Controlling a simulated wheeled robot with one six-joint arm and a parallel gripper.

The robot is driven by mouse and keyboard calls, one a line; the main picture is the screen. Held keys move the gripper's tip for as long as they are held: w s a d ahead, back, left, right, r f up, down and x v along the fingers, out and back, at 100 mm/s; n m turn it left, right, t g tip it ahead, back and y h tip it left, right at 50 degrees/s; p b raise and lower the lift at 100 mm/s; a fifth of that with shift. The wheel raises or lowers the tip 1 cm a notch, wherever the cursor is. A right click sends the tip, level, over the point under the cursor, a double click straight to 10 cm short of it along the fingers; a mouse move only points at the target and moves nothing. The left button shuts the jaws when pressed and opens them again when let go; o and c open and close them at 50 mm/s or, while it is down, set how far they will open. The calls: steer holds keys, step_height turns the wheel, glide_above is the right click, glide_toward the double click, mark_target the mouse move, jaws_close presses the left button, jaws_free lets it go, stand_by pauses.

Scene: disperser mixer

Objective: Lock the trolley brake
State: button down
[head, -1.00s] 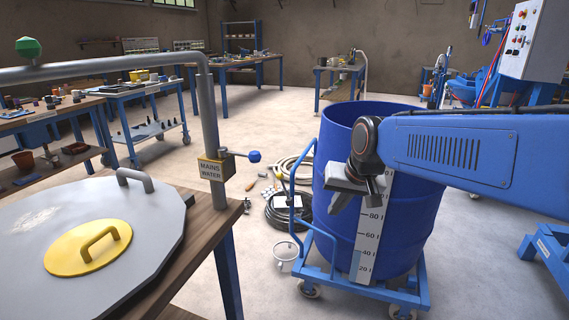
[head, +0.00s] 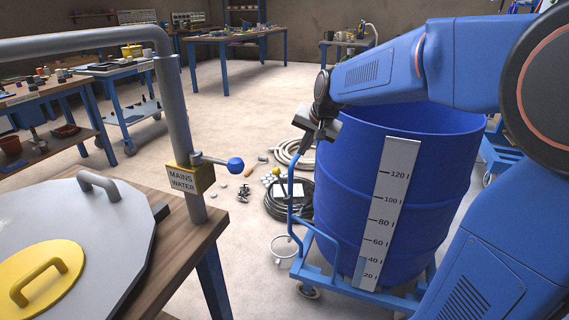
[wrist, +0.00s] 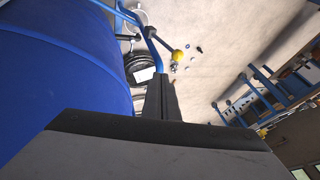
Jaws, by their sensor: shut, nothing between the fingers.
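The blue trolley (head: 330,283) stands on castors under a large blue drum (head: 340,190). Its upright handle rail (head: 291,205) rises at the drum's left. My gripper (head: 302,150) is at the drum's left side, near the top of that rail. In the wrist view its fingers (wrist: 157,93) are together and empty. The blue rail (wrist: 158,47) shows just beyond them, and a yellow ball (wrist: 178,55) is beside the rail. I cannot tell whether this ball is the brake knob.
The mains water pipe (head: 175,110) with its blue-knobbed lever stands on the wooden bench at left. Coiled hoses (head: 287,200) and small items lie on the floor behind the trolley. The drum wall (wrist: 60,80) fills the wrist view's left side. Open floor lies further back.

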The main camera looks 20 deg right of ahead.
steer(key=shift+f, duration=0.1)
glide_toward(275, 168)
steer(key=d+f, duration=0.4)
steer(key=d, duration=0.1)
steer(key=a, duration=0.1)
steer(key=w+a+f, duration=0.1)
steer(key=w+a, duration=0.1)
steer(key=shift+a+f, duration=0.15)
steer(key=shift+f, duration=0.25)
steer(key=shift+w+a, duration=0.1)
steer(key=shift+a, duration=0.1)
steer(key=shift+w+a+f+n+g+h, duration=0.15)
steer(key=shift+w+a+g+h, duration=0.2)
steer(key=shift+w+a+h, duration=0.25)
steer(key=shift+w+a+f+n+g+h, duration=0.15)
steer(key=shift+w+a+g+h, duration=0.2)
steer(key=shift+a, duration=0.45)
steer(key=w+a+f+n+g+h, duration=0.1)
steer(key=w+a+f+g+h, duration=0.4)
steer(key=a+f+h, duration=0.3)
steer(key=shift+w+a+f+n+g, duration=0.4)
steer(key=shift+w+f, duration=0.35)
steer(key=shift+f, duration=0.9)
